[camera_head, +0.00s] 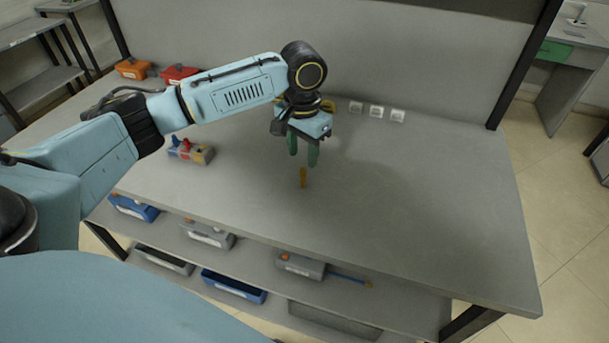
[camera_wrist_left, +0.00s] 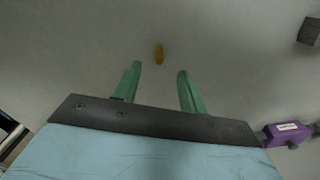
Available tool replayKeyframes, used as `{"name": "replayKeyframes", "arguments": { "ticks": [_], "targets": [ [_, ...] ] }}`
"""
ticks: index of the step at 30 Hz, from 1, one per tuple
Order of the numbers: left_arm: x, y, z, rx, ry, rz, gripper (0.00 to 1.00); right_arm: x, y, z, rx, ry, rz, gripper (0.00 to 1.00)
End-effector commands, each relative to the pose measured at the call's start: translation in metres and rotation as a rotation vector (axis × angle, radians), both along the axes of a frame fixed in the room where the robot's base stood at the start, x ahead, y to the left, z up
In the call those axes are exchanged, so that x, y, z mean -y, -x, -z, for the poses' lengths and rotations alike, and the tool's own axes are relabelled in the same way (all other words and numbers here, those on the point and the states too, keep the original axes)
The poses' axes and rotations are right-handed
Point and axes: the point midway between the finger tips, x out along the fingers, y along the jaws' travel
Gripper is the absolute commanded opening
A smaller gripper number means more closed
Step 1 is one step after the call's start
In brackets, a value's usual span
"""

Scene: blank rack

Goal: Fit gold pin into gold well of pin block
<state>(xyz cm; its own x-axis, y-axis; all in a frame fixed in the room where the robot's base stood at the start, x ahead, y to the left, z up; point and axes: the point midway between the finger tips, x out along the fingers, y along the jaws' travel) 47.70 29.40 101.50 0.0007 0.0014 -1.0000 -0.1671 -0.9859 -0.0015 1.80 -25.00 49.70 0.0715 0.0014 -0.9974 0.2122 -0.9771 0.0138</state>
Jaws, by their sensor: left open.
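The gold pin (camera_head: 303,177) is on the grey bench top near its middle, and it also shows in the left wrist view (camera_wrist_left: 158,54). My left gripper (camera_head: 303,163) is open and empty above the bench, just behind the pin in the head view. Its green fingers (camera_wrist_left: 160,72) are apart, and the pin shows beyond their tips, between their lines. The pin block (camera_head: 194,155) is a small grey block at the left of the bench with red, blue and yellow parts on it. Its gold well cannot be made out. My right gripper does not show.
An orange bin (camera_head: 132,68) and a red bin (camera_head: 180,74) stand at the back left. Small white-faced blocks (camera_head: 376,111) stand near the back panel. A purple object (camera_wrist_left: 287,134) shows in the wrist view. The bench's right side is clear. Shelves below hold blue bins (camera_head: 234,287).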

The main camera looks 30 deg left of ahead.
Motion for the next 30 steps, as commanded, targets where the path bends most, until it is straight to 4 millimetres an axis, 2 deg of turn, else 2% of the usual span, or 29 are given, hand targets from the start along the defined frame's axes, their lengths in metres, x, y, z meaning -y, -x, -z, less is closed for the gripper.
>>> {"name": "replayKeyframes", "arguments": {
  "ticks": [1,5,8,12,18,27,30],
  "targets": [
    [0.000,0.000,0.010,-0.002,0.000,-0.001,0.42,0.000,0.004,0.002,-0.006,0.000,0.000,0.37],
    [0.000,0.000,0.023,0.000,0.000,0.000,0.42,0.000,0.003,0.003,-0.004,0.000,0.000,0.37],
    [0.000,0.000,0.028,0.000,0.000,0.000,0.42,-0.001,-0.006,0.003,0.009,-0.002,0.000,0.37],
    [0.001,0.002,0.046,-0.002,0.000,0.000,0.42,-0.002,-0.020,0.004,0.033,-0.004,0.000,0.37],
    [0.001,0.003,0.073,0.000,-0.001,0.000,0.42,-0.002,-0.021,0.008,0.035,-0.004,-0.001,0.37],
    [0.001,0.002,0.079,0.002,-0.001,0.001,0.42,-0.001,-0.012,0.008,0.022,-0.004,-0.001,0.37],
    [0.001,0.002,0.079,0.001,-0.001,0.001,0.30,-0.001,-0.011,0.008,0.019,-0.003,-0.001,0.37]
  ]
}}
